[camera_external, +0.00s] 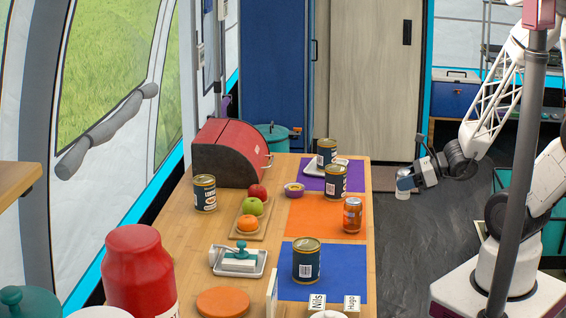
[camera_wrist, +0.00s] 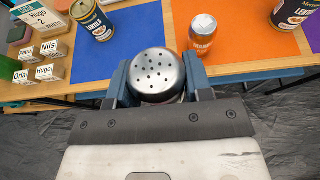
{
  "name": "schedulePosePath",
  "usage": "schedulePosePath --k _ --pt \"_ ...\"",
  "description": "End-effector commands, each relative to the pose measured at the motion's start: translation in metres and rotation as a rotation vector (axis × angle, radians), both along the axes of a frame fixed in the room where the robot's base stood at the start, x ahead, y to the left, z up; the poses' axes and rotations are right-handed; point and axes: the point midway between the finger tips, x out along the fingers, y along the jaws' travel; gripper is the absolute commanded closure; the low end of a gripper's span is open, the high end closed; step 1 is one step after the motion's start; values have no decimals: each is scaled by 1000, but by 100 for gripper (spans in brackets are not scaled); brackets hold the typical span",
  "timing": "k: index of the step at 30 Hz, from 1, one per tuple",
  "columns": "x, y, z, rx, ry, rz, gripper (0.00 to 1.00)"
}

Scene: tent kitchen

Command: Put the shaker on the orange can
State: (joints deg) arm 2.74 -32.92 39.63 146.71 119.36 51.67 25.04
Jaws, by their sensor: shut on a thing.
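The shaker (camera_wrist: 156,73) has a round silver top with several holes, seen from above in the wrist view. My gripper (camera_wrist: 156,82) is shut on it, one finger on each side. In the external view my gripper (camera_external: 416,174) is off the table's right edge, above the floor, with the shaker (camera_external: 403,187) at its tip. The orange can (camera_external: 352,215) stands upright on the orange mat near the table's right edge. It also shows in the wrist view (camera_wrist: 203,33), just ahead and right of the shaker, apart from it. Its top is bare.
Small name blocks (camera_wrist: 45,73) stand left of the blue mat. A dark pole (camera_external: 515,160) stands near my arm.

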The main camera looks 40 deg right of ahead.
Motion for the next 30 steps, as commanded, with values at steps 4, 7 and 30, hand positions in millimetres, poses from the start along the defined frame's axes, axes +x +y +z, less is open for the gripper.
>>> schedulePosePath --k 4,7,30 --pt "0 0 0 0 0 0 79" --pt "0 0 0 0 0 0 79" --pt "58 17 -6 1 1 2 79"
